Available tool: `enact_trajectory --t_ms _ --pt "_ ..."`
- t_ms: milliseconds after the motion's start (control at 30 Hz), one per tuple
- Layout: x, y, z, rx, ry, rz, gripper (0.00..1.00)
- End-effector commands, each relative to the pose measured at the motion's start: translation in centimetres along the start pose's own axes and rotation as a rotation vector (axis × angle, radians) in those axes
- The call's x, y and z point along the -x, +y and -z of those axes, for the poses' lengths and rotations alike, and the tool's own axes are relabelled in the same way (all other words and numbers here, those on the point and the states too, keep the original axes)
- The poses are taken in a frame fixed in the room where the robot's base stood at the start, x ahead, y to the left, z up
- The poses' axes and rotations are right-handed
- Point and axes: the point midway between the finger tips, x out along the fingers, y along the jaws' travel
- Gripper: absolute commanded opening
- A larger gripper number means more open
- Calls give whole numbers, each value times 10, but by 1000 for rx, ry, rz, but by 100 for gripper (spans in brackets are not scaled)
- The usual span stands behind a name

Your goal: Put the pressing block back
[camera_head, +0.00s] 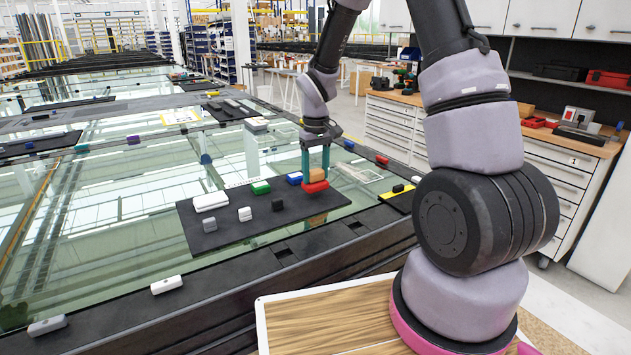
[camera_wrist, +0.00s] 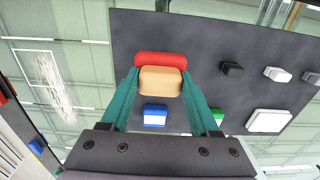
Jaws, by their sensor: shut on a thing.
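A tan block, apparently the pressing block (camera_head: 317,175), is between the two teal fingers of my gripper (camera_head: 315,160), above the right end of a black mat (camera_head: 225,232). The wrist view shows the tan block (camera_wrist: 160,80) clamped between the fingertips (camera_wrist: 160,82). A red block (camera_head: 315,187) is directly below it in the head view. In the wrist view the red block (camera_wrist: 160,57) shows just beyond the tan one. I cannot tell whether the tan and red blocks touch.
On the mat stand a blue block (camera_head: 295,178), a green block (camera_head: 261,187), a white block (camera_head: 211,201) and small dark and grey blocks. The mat lies on a glass pane (camera_head: 130,215) with a dark edge. A drawer bench (camera_head: 390,127) stands at right.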

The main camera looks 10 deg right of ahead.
Motion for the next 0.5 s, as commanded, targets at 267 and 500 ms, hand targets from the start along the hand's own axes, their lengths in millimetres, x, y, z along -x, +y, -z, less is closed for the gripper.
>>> enact_trajectory --t_ms 267,500 --pt "-26 0 0 0 -1 0 10" --pt "-27 0 0 0 -1 0 10"
